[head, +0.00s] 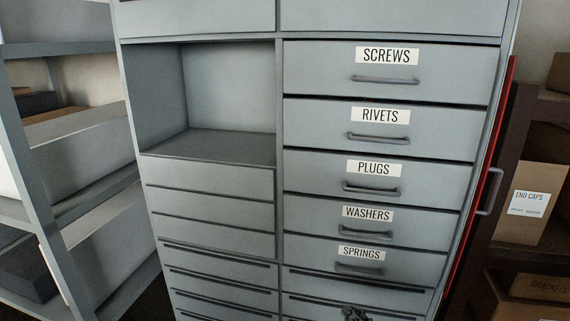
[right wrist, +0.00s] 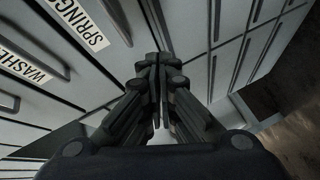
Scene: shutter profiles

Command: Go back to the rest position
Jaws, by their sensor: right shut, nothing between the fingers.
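My right gripper (head: 354,313) shows at the bottom edge of the head view, in front of the lower drawers and below the SPRINGS drawer (head: 335,258). In the right wrist view its black fingers (right wrist: 159,88) are together with nothing between them. The grey drawer cabinet (head: 279,110) stands in front of me. The SPRINGS label also shows in the right wrist view (right wrist: 82,22), to the left of the fingers. I cannot tell how far the fingertips are from the cabinet front. My left gripper is not in view.
Drawers labelled SCREWS (head: 330,63), RIVETS (head: 320,118), PLUGS (head: 315,177) and WASHERS (head: 315,222) are above and look shut. An open empty compartment (head: 205,145) is at left. Grey shelves (head: 85,205) stand left; a brown rack (head: 512,130) with cardboard boxes (head: 530,190) stands right.

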